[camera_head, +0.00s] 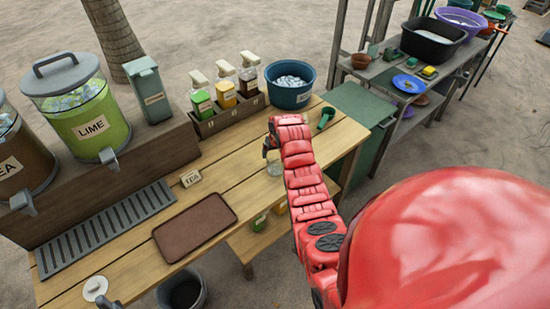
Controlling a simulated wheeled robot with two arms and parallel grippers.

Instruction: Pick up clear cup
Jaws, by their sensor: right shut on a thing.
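The clear cup (274,168) is see-through and small, near the right part of the wooden counter. My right gripper (270,151) is dark, at the end of my red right arm, and is shut on the clear cup. The arm hides part of the cup, and whether its base touches the counter is hard to tell. A dark tip at the bottom left edge looks like part of my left gripper (108,303); its fingers are mostly out of frame.
Drink dispensers, including the LIME one (90,122), stand behind. A bottle rack (228,117) and blue bucket (290,95) are at the back. A shelf (375,72) stands right.

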